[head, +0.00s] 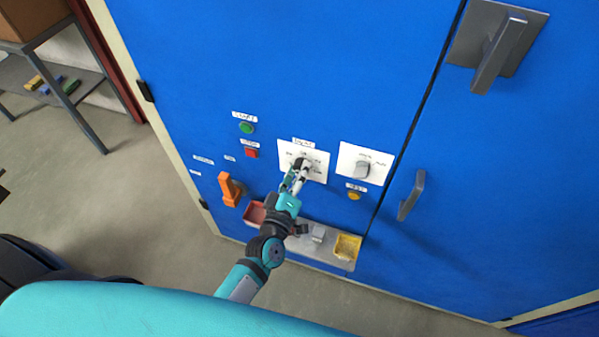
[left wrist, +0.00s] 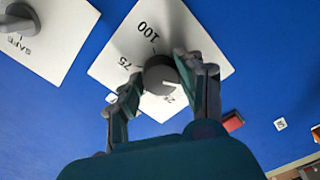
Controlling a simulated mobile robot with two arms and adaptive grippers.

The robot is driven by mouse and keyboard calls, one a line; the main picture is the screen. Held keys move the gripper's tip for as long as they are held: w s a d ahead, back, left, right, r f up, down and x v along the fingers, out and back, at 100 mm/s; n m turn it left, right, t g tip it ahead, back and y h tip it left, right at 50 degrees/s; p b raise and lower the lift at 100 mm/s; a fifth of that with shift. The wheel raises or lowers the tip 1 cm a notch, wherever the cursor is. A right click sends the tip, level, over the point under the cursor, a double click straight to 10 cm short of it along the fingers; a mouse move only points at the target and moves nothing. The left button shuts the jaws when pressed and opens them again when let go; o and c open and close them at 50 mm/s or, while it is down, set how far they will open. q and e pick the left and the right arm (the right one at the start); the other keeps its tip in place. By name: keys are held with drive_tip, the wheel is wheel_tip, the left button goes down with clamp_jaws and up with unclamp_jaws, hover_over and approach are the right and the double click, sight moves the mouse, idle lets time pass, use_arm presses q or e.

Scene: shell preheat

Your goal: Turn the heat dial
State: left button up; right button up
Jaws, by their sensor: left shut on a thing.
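The heat dial is a round dark grey knob (left wrist: 160,78) on a white plate (head: 318,156) on the blue cabinet front. In the left wrist view its plate (left wrist: 120,48) carries the numbers 100 and 75, and another number partly hidden by a finger. A pale pointer mark shows on the knob, towards the partly hidden number. My left gripper (head: 301,167) is at the dial. In the left wrist view its fingers (left wrist: 158,74) lie on both sides of the knob and are shut on it. In the head view the gripper hides most of the knob. My right gripper is not in view.
A second plate with a grey selector knob (head: 362,170) sits to the right, lettered SAFE in the wrist view. A green button (head: 247,128), red button (head: 252,153), yellow button (head: 354,196) and orange handle (head: 230,189) are nearby. A ledge (head: 335,256) with a yellow tray (head: 347,247) is below.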

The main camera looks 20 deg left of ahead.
use_arm(q)
drive_tip(key=o, duration=1.1)
drive_tip(key=shift+o, duration=0.2)
drive_tip(key=s, duration=1.2)
drive_tip(key=shift+a, duration=0.25)
drive_tip(key=shift+f, duration=0.1)
